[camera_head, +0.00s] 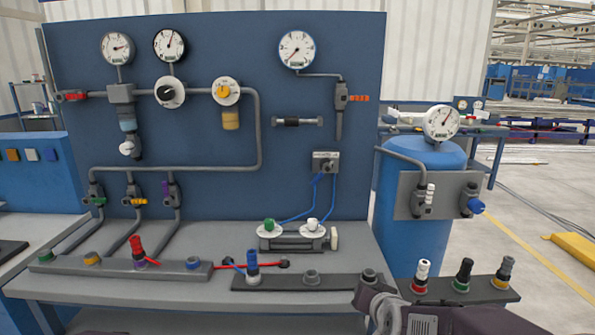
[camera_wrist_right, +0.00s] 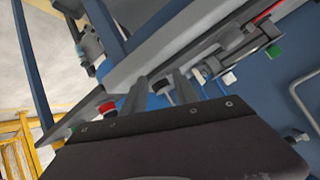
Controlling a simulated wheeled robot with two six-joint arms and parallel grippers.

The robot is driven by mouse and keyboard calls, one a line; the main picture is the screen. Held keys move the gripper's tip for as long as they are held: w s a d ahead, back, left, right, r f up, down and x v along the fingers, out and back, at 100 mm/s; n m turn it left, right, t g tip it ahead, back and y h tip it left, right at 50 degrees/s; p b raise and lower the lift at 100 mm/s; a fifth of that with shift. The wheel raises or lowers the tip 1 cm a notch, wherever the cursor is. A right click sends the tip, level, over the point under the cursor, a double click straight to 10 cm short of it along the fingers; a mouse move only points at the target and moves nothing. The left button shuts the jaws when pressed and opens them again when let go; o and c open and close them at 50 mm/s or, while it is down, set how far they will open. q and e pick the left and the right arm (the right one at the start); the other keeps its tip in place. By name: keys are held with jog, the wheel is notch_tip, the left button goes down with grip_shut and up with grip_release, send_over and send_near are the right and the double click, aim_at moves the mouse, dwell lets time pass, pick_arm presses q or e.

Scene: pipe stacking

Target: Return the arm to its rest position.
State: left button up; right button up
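My right arm (camera_head: 430,315) comes in at the bottom right of the head view, in front of the bench's right end. In the right wrist view my right gripper (camera_wrist_right: 162,82) shows two dark fingers with a gap between them. Nothing is seen held in it. My left gripper is in neither view. A red fitting (camera_head: 136,246) and a blue fitting (camera_head: 252,262) stand upright on bars along the bench front. White-topped (camera_head: 422,276), black (camera_head: 463,274) and grey (camera_head: 503,272) fittings stand on the bar at the right.
The grey bench (camera_head: 190,300) has a blue panel (camera_head: 300,100) with gauges, pipes and valves behind it. A blue tank (camera_head: 412,240) stands right of it. A valve block (camera_head: 290,241) sits on the bench. A yellow floor piece (camera_head: 575,247) lies far right.

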jog(key=s+f+n+g, duration=0.2)
jog(key=s+f+g, duration=0.4)
jog(key=s, duration=0.5)
jog(key=s+f+n+g, duration=0.25)
jog(key=s+f, duration=0.45)
jog(key=s, duration=0.4)
notch_tip(320, 180, up, 21)
jog(key=g+p, duration=0.1)
jog(key=p, duration=2)
jog(key=shift+s+d, duration=0.15)
jog(key=shift+d, duration=0.1)
